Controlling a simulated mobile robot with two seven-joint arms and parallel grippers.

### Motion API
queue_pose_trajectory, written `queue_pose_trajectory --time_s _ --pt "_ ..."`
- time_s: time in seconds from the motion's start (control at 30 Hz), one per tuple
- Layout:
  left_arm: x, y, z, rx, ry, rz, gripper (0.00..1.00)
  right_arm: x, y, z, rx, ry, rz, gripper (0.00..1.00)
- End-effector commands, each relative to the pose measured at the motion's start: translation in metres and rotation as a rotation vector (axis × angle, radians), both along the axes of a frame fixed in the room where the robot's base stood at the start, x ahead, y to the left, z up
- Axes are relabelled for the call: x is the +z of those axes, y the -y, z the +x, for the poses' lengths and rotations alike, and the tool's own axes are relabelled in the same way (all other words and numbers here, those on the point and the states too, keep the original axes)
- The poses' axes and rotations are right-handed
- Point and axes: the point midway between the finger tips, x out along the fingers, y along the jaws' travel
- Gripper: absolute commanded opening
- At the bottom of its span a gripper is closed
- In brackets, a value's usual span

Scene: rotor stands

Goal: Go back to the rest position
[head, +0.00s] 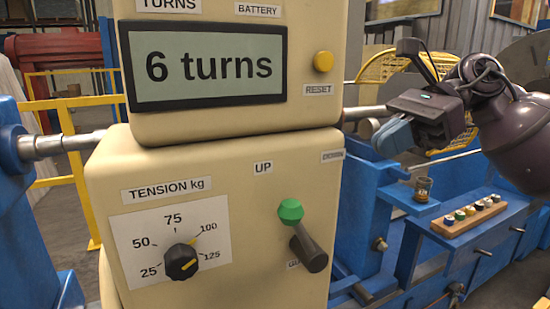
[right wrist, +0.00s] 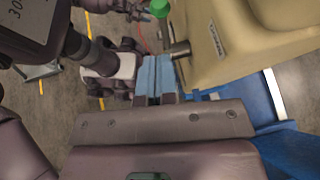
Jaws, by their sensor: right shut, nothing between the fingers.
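My right gripper (head: 392,137) is at the right of the head view, beside the cream control box (head: 215,220) and apart from it. Its blue fingers are together with nothing between them. The closed fingers also show in the right wrist view (right wrist: 154,75), left of the box (right wrist: 230,40). The box display (head: 208,67) reads "6 turns". A lever with a green knob (head: 290,211) on the box front has its knob raised, below the "UP" label. The green knob also shows in the right wrist view (right wrist: 159,9).
A black tension dial (head: 181,262) and a yellow reset button (head: 323,61) are on the box. Blue machinery (head: 360,205) stands behind to the right, bearing a wooden rack (head: 469,215) of small pieces and a brass cup (head: 423,188). Yellow rails (head: 80,200) stand at left.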

Motion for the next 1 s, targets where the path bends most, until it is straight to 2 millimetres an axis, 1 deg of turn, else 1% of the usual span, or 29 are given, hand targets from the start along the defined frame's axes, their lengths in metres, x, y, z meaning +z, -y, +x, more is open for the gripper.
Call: queue_pose_trajectory --time_s 0.03,0.23,0.33,0.47,0.67,0.77,0.87,0.9,0.97,1.0 --pt "0.000 0.000 0.000 0.000 0.001 0.000 0.43 -0.013 -0.005 0.002 -0.008 -0.057 0.049 0.00" --pt "0.000 0.001 0.001 0.000 0.002 -0.001 0.43 -0.059 -0.024 0.009 -0.091 -0.361 0.329 0.00" --pt "0.000 0.001 0.001 0.000 0.001 -0.001 0.43 -0.082 -0.028 0.014 -0.152 -0.531 0.472 0.00" --pt "0.000 0.001 0.001 0.000 0.001 -0.002 0.43 -0.112 -0.028 0.021 -0.243 -0.758 0.654 0.00" --pt "0.000 0.001 0.001 0.000 0.001 -0.002 0.43 -0.161 -0.017 0.030 -0.391 -1.079 0.900 0.00" --pt "0.000 0.001 0.000 0.000 0.001 -0.002 0.43 -0.189 -0.008 0.032 -0.471 -1.235 1.017 0.00" --pt "0.000 0.001 0.000 0.000 0.001 -0.002 0.43 -0.221 0.003 0.033 -0.560 -1.402 1.141 0.00" --pt "0.000 0.001 0.000 0.000 0.000 -0.002 0.43 -0.236 0.008 0.032 -0.601 -1.472 1.193 0.00" --pt "0.000 0.001 0.000 0.001 0.000 -0.002 0.43 -0.260 0.016 0.030 -0.663 -1.581 1.274 0.00" --pt "0.000 0.001 0.000 0.001 0.000 -0.002 0.43 -0.277 0.021 0.027 -0.706 -1.655 1.328 0.00"
